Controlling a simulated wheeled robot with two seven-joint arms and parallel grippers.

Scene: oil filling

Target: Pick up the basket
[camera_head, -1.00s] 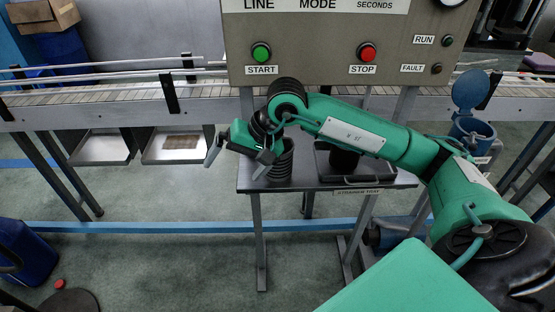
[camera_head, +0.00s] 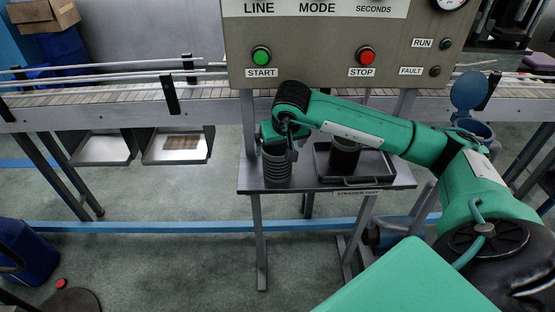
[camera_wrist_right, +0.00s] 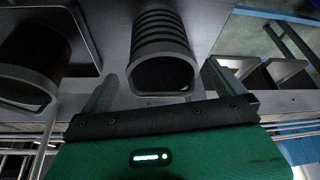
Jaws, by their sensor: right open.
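A dark ribbed cylinder (camera_head: 277,168), which looks like the basket, stands upright on the left part of the small grey table. It also shows in the right wrist view (camera_wrist_right: 163,35), with its open rim toward the camera. My right gripper (camera_head: 277,142) is at the cylinder's upper part in the head view. In the wrist view its open fingers (camera_wrist_right: 158,82) lie to either side of the cylinder, with gaps, and hold nothing. A second dark cylinder (camera_head: 345,155) stands in the strainer tray (camera_head: 376,166) to the right. My left gripper is not in view.
The grey table (camera_head: 300,181) has little free room between cylinder and tray. The control panel (camera_head: 310,50) with green and red buttons hangs just behind. A conveyor (camera_head: 120,95) runs along the back. A blue lidded container (camera_head: 472,120) stands at the right.

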